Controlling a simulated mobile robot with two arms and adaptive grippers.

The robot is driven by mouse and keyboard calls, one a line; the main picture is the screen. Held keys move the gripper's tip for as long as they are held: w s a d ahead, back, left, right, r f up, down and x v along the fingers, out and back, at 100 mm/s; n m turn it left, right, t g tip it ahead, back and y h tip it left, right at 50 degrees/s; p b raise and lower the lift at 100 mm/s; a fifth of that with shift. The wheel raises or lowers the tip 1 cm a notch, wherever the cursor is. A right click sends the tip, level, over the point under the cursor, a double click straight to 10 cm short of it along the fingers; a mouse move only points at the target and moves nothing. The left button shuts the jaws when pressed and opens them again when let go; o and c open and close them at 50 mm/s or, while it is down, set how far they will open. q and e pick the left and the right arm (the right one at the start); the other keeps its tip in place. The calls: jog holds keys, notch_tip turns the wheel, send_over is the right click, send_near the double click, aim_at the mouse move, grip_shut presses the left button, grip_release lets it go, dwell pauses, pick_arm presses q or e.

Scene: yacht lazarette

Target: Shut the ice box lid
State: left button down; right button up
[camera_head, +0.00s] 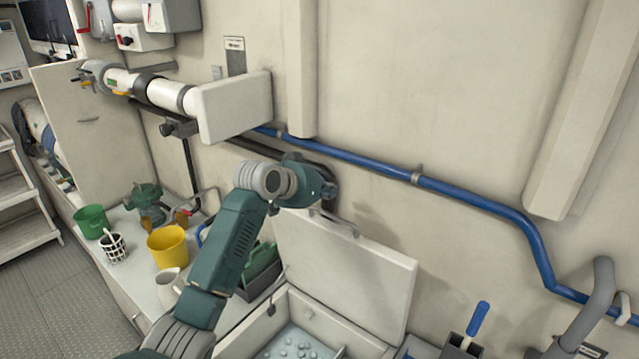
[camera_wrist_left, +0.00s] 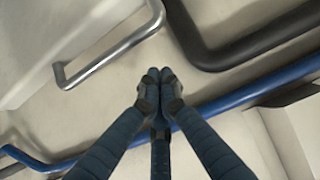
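The ice box lid (camera_head: 350,275) is a pale panel standing open, tilted back toward the wall behind the ice box (camera_head: 240,345). Loose ice shows inside the box. A grey bar handle (camera_head: 338,222) is at the lid's top edge; a metal bar handle, likely the same one, shows in the left wrist view (camera_wrist_left: 108,52). My left gripper (camera_head: 328,190) is above the lid's top left corner, near the wall. In the left wrist view its fingertips (camera_wrist_left: 160,76) are together with nothing between them, apart from the metal handle. My right gripper is not in view.
A blue pipe (camera_head: 470,195) runs along the wall behind the lid, with a dark hose near my gripper. A yellow bucket (camera_head: 167,246), green bucket (camera_head: 92,221) and white jug (camera_head: 168,290) stand left. A blue-handled tool (camera_head: 478,318) stands right.

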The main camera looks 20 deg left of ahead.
pick_arm(q)
jog(key=shift+s+a+f+p, duration=0.3)
jog(key=shift+s+f+p, duration=0.55)
jog(key=shift+p, duration=0.35)
jog(key=shift+s+a, duration=0.2)
jog(key=shift+s, duration=0.35)
jog(key=shift+f, duration=0.15)
jog(key=shift+w, duration=0.1)
